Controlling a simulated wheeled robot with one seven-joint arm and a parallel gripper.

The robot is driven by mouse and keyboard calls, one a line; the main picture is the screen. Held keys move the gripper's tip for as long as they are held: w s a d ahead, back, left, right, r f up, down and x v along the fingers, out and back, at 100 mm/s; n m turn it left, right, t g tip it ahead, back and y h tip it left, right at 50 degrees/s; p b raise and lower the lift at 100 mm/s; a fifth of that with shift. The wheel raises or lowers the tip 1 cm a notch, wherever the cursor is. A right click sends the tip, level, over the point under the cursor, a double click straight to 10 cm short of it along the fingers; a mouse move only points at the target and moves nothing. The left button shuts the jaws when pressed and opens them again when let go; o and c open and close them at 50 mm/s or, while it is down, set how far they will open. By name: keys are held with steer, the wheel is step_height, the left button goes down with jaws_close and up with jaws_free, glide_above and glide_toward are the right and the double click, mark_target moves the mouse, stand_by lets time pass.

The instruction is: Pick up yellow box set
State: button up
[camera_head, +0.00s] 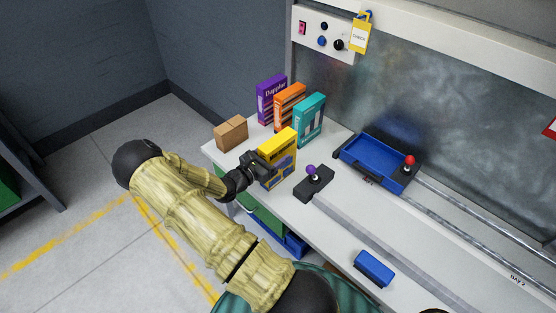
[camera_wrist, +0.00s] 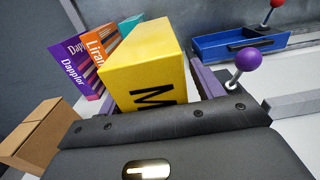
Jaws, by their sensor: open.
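The yellow box (camera_head: 283,151) stands upright on the white counter, in front of the teal and orange boxes. My gripper (camera_head: 258,168) is at the near left side of it, low and close to the counter. In the wrist view the yellow box (camera_wrist: 150,66) fills the middle, directly in front of my gripper, with a large black letter on its near face. My gripper is open, with the box seemingly between the fingers. I cannot tell whether they touch it.
A purple box (camera_head: 270,98), an orange box (camera_head: 289,103) and a teal box (camera_head: 310,118) stand behind. A brown carton (camera_head: 231,133) is at left. A purple-knobbed joystick (camera_head: 314,183) stands close right. A blue tray (camera_head: 366,163) and a blue block (camera_head: 374,268) lie farther right.

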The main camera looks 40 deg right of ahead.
steer(key=shift+c, duration=0.3)
steer(key=c, duration=1.3)
steer(key=shift+o, duration=0.2)
steer(key=shift+r, duration=0.15)
step_height(320, 180, up, 10)
steer(key=shift+f+b, duration=0.1)
steer(key=shift+b, duration=0.45)
